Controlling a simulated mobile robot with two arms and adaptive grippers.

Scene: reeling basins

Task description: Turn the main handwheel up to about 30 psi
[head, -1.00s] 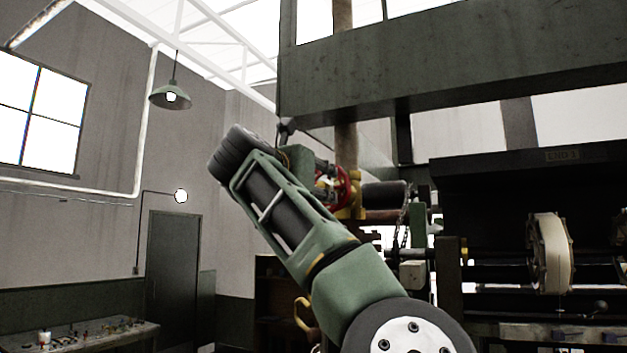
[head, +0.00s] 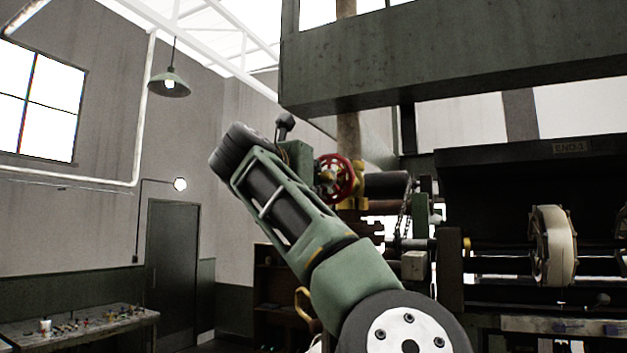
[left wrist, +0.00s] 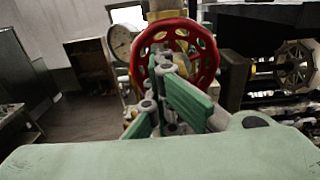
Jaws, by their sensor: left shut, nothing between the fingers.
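The main handwheel is a red spoked wheel (head: 347,181); in the head view it shows partly behind the end of my left arm. In the left wrist view the handwheel (left wrist: 213,62) stands upright straight ahead. My left gripper (left wrist: 165,70), with green fingers, is shut and empty. Its fingers point at the wheel and overlap its lower middle in the picture; I cannot tell whether they touch it. In the head view the fingers are mostly hidden by my wrist. A round white gauge (left wrist: 120,41) is left of the wheel, its reading too small to tell. My right gripper is out of view.
A vertical pipe (head: 348,133) runs above the handwheel, under a large dark overhead hood (head: 450,65). The reeling machine with a pale reel (head: 553,245) stands at right. A cluttered bench (head: 80,325) is at lower left. Open floor (left wrist: 75,120) shows left of the gripper.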

